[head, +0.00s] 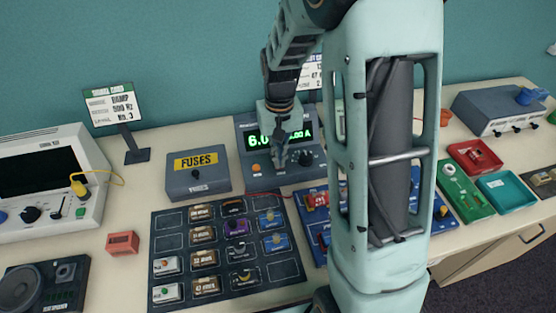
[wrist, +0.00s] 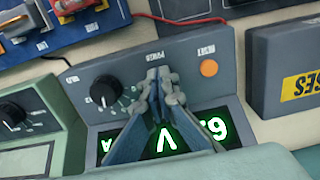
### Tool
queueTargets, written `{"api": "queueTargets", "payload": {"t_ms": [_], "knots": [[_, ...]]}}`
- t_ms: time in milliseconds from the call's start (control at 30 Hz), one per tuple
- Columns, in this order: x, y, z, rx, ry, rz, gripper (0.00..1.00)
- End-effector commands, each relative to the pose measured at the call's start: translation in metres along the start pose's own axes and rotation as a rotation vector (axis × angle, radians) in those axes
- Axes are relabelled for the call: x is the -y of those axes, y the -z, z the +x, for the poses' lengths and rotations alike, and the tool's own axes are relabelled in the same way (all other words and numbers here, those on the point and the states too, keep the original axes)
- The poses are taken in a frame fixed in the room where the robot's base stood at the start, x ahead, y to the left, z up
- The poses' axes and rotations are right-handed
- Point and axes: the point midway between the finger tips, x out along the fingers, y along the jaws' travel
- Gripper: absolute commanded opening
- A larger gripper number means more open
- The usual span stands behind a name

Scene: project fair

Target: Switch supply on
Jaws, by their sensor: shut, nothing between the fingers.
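The power supply (head: 241,149) is a dark grey box with a lit green display, standing at the back of the table. The display (head: 259,142) reads about 6.0 V and 1.00 A, partly covered by my gripper. Its front panel has an orange round button (head: 255,169) and a black knob (head: 305,158); both also show in the wrist view, the button (wrist: 208,68) and the knob (wrist: 105,90). My gripper (wrist: 158,73) is shut and empty, its fingertips over the panel between knob and button. Whatever lies directly behind the fingertips is hidden, and I cannot tell whether they touch the panel.
A grey fuses box (head: 198,184) stands left of the supply. A dark board with several modules (head: 172,244) lies in front, with a blue board (head: 314,222) beside it. A red wire (wrist: 185,18) runs close by the supply. An oscilloscope (head: 87,205) stands at left.

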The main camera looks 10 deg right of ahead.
Motion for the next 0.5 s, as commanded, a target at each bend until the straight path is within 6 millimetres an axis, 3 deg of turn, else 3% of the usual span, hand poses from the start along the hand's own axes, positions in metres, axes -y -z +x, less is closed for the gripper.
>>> {"api": "queueTargets", "payload": {"t_ms": [500], "knots": [[0.000, 0.000, -0.041, -0.001, 0.000, 0.000, 0.00]]}}
